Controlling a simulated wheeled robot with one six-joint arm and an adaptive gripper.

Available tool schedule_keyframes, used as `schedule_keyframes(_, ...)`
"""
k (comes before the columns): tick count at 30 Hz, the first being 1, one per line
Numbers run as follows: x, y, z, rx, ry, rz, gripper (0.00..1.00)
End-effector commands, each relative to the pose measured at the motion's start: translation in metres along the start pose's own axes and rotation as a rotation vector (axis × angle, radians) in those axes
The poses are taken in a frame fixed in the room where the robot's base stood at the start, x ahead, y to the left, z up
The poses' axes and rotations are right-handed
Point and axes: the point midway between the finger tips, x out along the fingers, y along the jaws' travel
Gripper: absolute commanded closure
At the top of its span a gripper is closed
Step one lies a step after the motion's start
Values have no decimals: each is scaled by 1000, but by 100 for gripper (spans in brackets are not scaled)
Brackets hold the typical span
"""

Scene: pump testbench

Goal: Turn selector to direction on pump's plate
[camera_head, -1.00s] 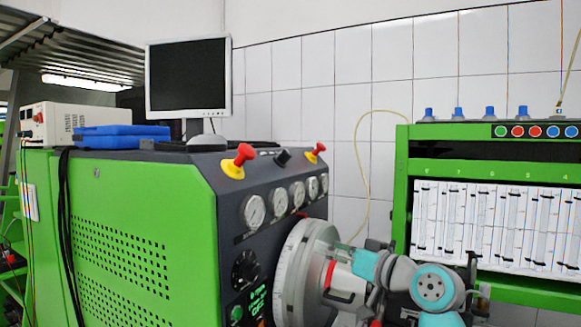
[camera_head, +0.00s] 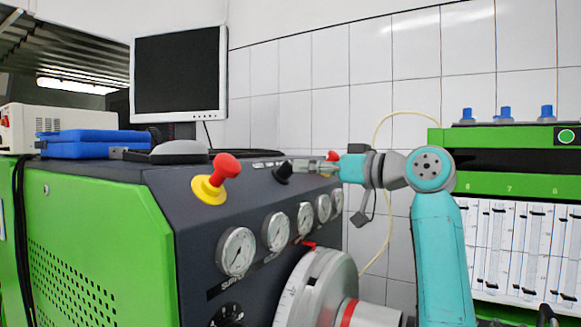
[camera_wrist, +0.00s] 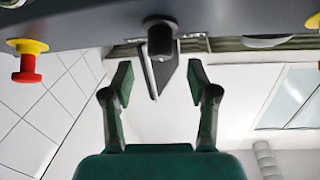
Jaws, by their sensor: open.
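The selector is a black knob (camera_head: 283,172) on the sloped upper panel of the green and dark grey testbench, between two red push-buttons. In the wrist view the selector (camera_wrist: 160,40) points toward me and lies ahead of the fingers, near their centre line. My gripper (camera_head: 308,166) is level with the selector, to its right in the head view. The gripper (camera_wrist: 158,82) is open, with nothing between its fingers. The fingertips appear short of the knob; contact cannot be made out. I cannot make out a pump's plate with a direction mark.
A red-and-yellow button (camera_head: 215,178) stands left of the selector; another (camera_head: 332,157) is partly hidden behind my gripper. Below are gauges (camera_head: 276,232) and a large round disc (camera_head: 318,288). A monitor (camera_head: 180,75) stands on top. A green rack (camera_head: 510,180) is at right.

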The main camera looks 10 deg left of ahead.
Motion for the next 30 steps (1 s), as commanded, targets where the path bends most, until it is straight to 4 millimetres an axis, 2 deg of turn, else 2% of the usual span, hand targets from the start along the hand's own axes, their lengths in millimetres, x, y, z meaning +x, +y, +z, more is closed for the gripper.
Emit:
schedule_keyframes(3, 22, -1, -1, 0, 0, -2, 41)
schedule_keyframes(9, 48, 0, 0, 0, 0, 0, 41)
schedule_keyframes(15, 58, 0, 0, -1, 0, 1, 41)
schedule_keyframes(23, 59, 0, 0, -1, 0, 1, 41)
schedule_keyframes(26, 59, 0, 0, -1, 0, 1, 64)
schedule_keyframes(30, 59, 0, 0, -1, 0, 1, 99)
